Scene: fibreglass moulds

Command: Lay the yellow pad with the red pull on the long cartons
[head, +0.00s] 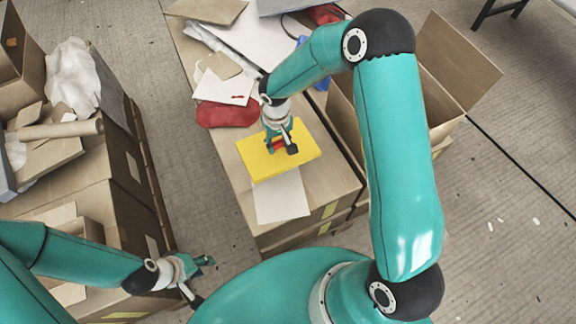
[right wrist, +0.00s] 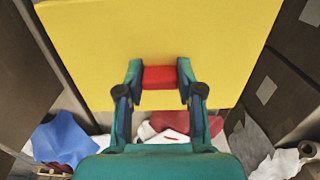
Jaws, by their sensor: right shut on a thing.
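The yellow pad (head: 258,165) is a flat block with a red pull (head: 275,145) on its upper face. In the head view it is over the near part of the long cartons (head: 330,182); I cannot tell whether it touches them. My right gripper (head: 281,148) is shut on the red pull from above. The right wrist view shows the red pull (right wrist: 160,77) between its fingertips (right wrist: 160,82), with the yellow pad (right wrist: 150,35) filling the upper middle. My left gripper (head: 203,278) is open and empty, low at the left, apart from the cartons.
A white sheet (head: 281,200) lies on the cartons at the pad's near edge. A red cloth (head: 226,114) and papers (head: 225,88) lie beyond the pad. An open box (head: 455,70) stands at the right. Stacked boxes (head: 95,190) with crumpled white wrap (head: 75,78) stand at the left.

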